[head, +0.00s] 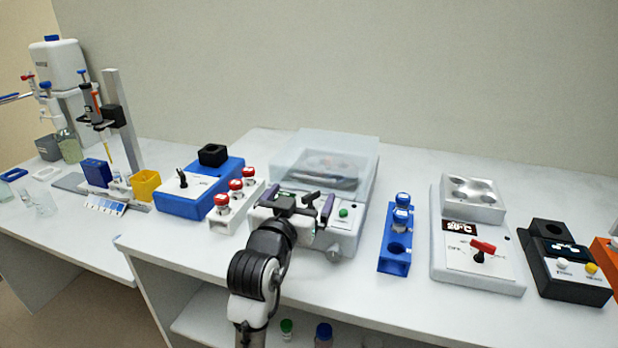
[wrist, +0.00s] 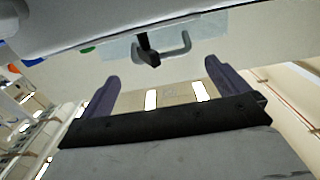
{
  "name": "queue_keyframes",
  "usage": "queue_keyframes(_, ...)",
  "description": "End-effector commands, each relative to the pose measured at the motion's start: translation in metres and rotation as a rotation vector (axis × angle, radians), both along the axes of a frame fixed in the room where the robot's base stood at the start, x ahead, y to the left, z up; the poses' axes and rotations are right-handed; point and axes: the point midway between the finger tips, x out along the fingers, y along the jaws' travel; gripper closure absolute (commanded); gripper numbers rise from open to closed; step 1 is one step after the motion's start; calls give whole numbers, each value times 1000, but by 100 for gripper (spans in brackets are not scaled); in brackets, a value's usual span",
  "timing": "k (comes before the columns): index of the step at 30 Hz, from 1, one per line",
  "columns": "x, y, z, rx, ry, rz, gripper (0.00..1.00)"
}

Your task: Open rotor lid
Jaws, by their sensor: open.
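The white centrifuge (head: 343,240) stands in the middle of the bench. Its translucent lid (head: 350,145) lies over the dark rotor and looks closed. My gripper (head: 298,200) is at the front of the centrifuge, with its purple fingers apart and nothing held. The wrist view shows the gripper (wrist: 162,84) from behind the fingers. A grey bracket-shaped handle (wrist: 184,45) with a black piece beside it is ahead of the fingertips, apart from them. In the head view my gripper hides most of the handle.
A rack with red-capped vials (head: 222,214) stands close left of my gripper. A blue rack (head: 393,262) with blue-capped vials stands to the right. Beyond it is a white heater (head: 468,272) with a red knob. A green button (head: 343,212) is on the centrifuge front.

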Motion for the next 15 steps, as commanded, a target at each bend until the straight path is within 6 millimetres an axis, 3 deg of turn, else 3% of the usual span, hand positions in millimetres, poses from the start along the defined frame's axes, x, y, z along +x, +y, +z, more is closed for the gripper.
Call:
queue_keyframes(6, 38, -13, 2, 2, 2, 0, 0)
queue_keyframes(15, 58, -19, 0, 1, 0, 0, 0)
